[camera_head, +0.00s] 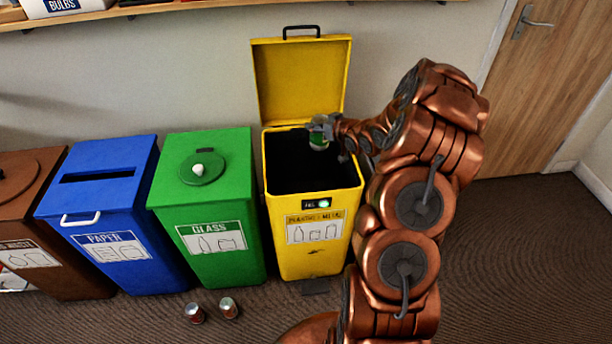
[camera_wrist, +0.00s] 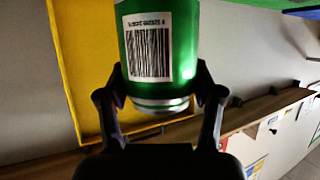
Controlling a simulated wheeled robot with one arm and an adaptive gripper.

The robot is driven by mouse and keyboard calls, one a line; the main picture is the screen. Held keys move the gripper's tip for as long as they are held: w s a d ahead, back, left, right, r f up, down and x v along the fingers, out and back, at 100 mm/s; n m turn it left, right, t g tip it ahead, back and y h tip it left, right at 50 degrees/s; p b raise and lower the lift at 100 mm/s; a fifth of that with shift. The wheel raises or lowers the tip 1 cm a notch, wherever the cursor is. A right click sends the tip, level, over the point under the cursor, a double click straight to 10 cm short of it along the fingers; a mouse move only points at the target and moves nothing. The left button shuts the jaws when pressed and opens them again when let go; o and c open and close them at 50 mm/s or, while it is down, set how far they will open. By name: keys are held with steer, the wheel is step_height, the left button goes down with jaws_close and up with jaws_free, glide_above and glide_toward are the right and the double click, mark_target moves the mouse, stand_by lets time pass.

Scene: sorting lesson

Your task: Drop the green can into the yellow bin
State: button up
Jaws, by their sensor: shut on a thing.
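The green can (camera_wrist: 187,42) with a white barcode label is between the two fingers of my gripper (camera_wrist: 160,100) in the wrist view. My gripper (camera_head: 326,124) is shut on the can, which shows small and green in the head view (camera_head: 318,141). The yellow bin (camera_head: 312,258), labelled for plastic and metal, stands with its lid (camera_head: 298,80) raised against the wall. The can appears over the bin's dark opening, toward the back. Its exact height above the rim is hard to tell. The bin's inside is too dark to see.
A green glass bin (camera_head: 230,240), a blue paper bin (camera_head: 135,255) and a brown bin (camera_head: 55,268) stand shut to the left. A shelf (camera_head: 200,6) runs above. A door (camera_head: 550,90) is at right.

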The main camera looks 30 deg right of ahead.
mark_target(315, 138)
steer(key=f+b, duration=0.1)
steer(key=a+f+b, duration=0.1)
steer(key=f, duration=0.1)
steer(key=f+b, duration=0.1)
steer(key=f, duration=0.1)
steer(key=shift+w+a+b, duration=0.3)
steer(key=shift+b, duration=0.1)
steer(key=shift+f, duration=0.4)
steer(key=o, duration=0.8)
steer(key=shift+o, duration=0.2)
steer(key=shift+s+r, duration=0.1)
steer(key=v, duration=1.2)
steer(key=shift+d, duration=0.15)
